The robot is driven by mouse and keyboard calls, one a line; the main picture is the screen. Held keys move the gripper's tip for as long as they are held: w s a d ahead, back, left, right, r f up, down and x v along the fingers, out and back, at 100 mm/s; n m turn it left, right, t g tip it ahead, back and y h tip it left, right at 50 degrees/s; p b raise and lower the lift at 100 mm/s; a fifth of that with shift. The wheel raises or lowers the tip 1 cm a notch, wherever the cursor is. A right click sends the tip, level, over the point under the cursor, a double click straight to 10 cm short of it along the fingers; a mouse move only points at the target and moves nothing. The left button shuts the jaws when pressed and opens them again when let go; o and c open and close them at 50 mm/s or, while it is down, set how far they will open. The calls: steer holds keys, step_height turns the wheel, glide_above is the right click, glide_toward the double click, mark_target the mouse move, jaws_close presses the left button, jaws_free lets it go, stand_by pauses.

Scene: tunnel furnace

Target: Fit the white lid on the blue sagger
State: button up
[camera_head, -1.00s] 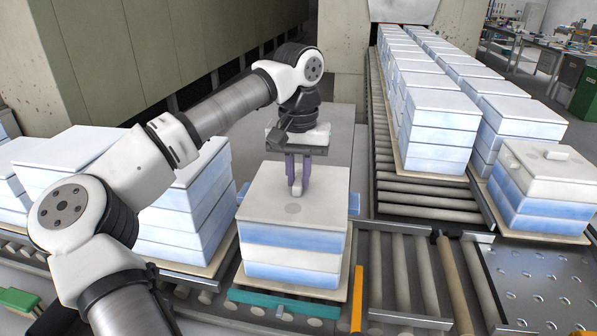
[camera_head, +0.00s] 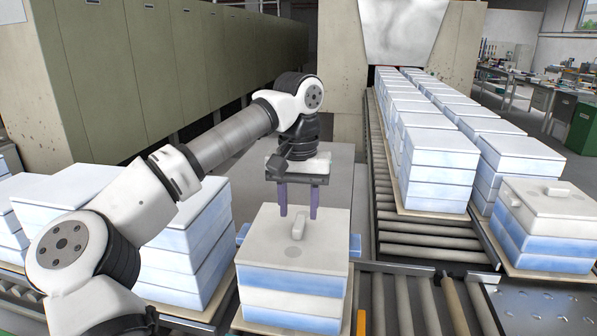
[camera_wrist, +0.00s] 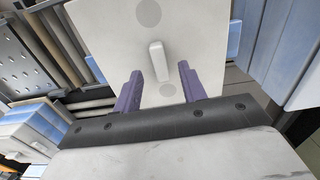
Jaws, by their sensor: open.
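The white lid (camera_head: 265,235) lies flat on top of the centre stack, with its edges about in line with the stack's walls. Its raised handle (camera_head: 299,225) points up in the middle. The blue sagger (camera_head: 290,279) is directly under the lid, with a white layer and another bluish layer below. My gripper (camera_head: 299,209) is open and empty, its two purple fingers above and to either side of the handle. In the wrist view the handle (camera_wrist: 158,60) shows between the spread fingers, apart from both.
Another lidded stack (camera_head: 548,225) stands at the right on its own board. Long rows of stacked saggers (camera_head: 440,160) fill the roller conveyor (camera_head: 428,228) at the back right. More stacks (camera_head: 185,240) stand close on the left. Blue pads flank the centre stack.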

step_height(320, 180, up, 11)
stand_by(0.3)
